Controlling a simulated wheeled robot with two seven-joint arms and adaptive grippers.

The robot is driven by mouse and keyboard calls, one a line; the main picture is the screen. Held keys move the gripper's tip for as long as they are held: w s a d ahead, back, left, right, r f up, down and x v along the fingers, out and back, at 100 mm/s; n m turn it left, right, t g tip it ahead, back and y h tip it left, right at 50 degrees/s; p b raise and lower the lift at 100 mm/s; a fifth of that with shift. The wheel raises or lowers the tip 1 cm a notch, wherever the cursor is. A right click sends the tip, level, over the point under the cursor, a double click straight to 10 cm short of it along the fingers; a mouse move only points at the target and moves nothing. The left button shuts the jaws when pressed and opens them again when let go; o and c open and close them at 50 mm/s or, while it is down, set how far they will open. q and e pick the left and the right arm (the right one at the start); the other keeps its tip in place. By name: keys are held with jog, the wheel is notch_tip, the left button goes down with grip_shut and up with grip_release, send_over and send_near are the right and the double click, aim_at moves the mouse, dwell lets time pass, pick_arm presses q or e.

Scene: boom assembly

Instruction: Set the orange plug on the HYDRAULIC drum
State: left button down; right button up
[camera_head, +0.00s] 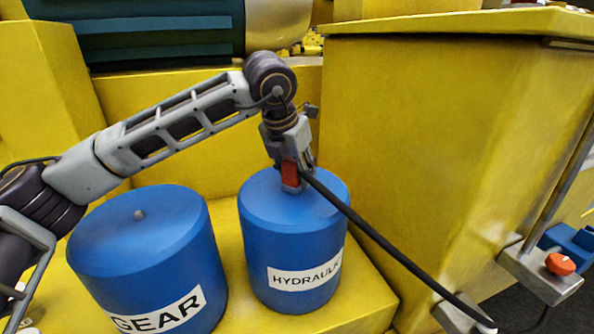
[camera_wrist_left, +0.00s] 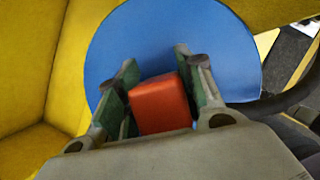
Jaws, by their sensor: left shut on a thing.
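The HYDRAULIC drum (camera_head: 262,236) is a blue cylinder with a white label, upright on a yellow ledge. My left gripper (camera_head: 294,166) points down over its top, shut on the orange plug (camera_head: 291,175). My right gripper is not in view.
The blue GEAR drum (camera_head: 150,250), with a small knob on top, stands left of the HYDRAULIC drum. A tall yellow block (camera_head: 420,150) rises close on the right. Grey brackets and a blue part with an orange knob (camera_head: 560,264) are at the lower right.

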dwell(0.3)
pick_arm(q)
jog(key=c, duration=0.9)
grip_release()
jog(key=shift+o, duration=0.2)
jog(key=v, duration=1.2)
jog(key=shift+w, duration=0.1)
